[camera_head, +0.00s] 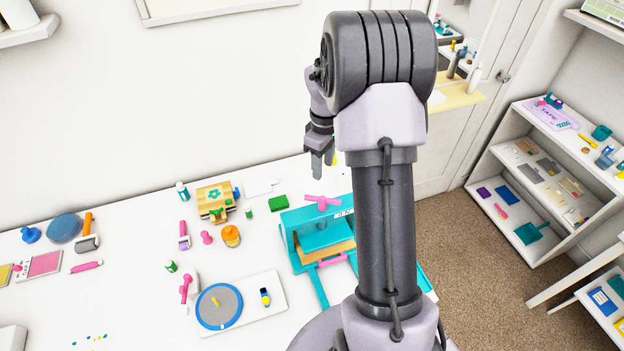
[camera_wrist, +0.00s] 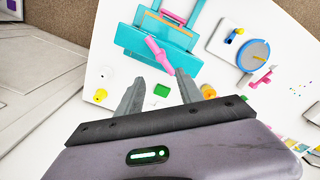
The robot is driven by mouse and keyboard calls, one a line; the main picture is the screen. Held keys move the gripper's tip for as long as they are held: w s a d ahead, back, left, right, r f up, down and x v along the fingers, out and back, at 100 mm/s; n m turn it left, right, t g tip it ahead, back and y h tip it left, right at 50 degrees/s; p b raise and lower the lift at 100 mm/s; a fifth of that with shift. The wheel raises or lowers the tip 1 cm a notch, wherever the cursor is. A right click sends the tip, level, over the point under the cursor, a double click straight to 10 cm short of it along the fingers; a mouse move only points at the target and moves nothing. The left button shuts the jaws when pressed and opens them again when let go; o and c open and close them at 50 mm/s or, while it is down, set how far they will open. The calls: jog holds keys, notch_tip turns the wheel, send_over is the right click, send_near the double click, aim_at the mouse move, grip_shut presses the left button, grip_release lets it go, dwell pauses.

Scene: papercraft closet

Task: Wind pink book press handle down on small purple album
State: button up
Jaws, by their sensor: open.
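The turquoise book press (camera_head: 300,222) stands on the white table, partly behind my arm. Its pink handle (camera_head: 322,201) is on top. A tan board shows inside the press, and a second pink bar is at its front. In the wrist view the press (camera_wrist: 125,38) and its pink handle (camera_wrist: 158,53) lie beyond my fingers. My gripper (camera_head: 321,165) is above the back of the press, open and empty, apart from the handle; its fingers also show in the wrist view (camera_wrist: 160,82). I cannot make out the small purple album in the press. A small purple item (camera_head: 484,192) lies on the right shelf.
A white board with a blue-rimmed grey disc (camera_head: 219,307) lies at the front. A white shelf unit (camera_head: 540,185) stands at the right. The wall is close behind the table.

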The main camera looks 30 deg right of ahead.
aim_at(322, 197)
notch_tip(322, 197, down, 16)
jog(key=shift+s+a+r+b, duration=0.15)
jog(key=shift+r+b, duration=0.1)
jog(key=shift+b, duration=0.6)
grip_shut()
